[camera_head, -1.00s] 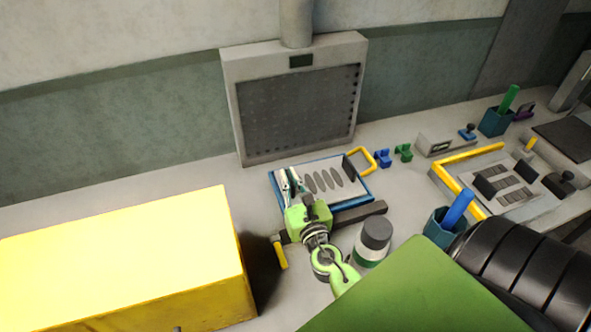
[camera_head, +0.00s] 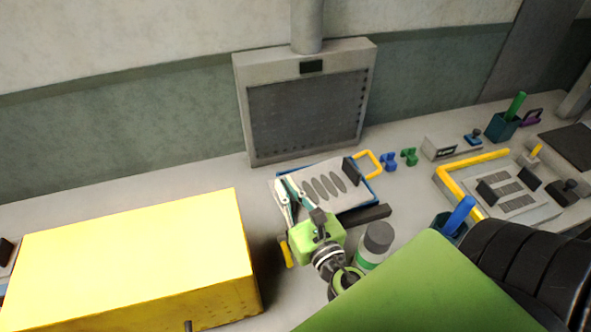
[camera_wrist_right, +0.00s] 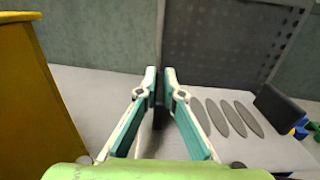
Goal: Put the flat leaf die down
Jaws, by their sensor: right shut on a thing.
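The flat leaf die (camera_head: 350,196) is a pale plate with several dark leaf-shaped ovals and a black block at its right end. My right gripper (camera_head: 283,188) is shut at the die's left end, on a dark upright part seen between its fingers. The die sits over a blue-edged tray (camera_head: 377,194) with a yellow handle and looks shifted left of it; its height above it is hard to tell. The die also shows in the right wrist view (camera_wrist_right: 255,150), right of the fingers (camera_wrist_right: 160,75). My left gripper is not in view.
A grey press-like machine (camera_head: 305,115) stands behind. A big yellow box (camera_head: 125,255) fills the left; bare bench lies between it and the die. A dark bar (camera_head: 372,214) and a grey-capped jar (camera_head: 376,240) stand in front. A yellow-framed tray (camera_head: 470,160) is at right.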

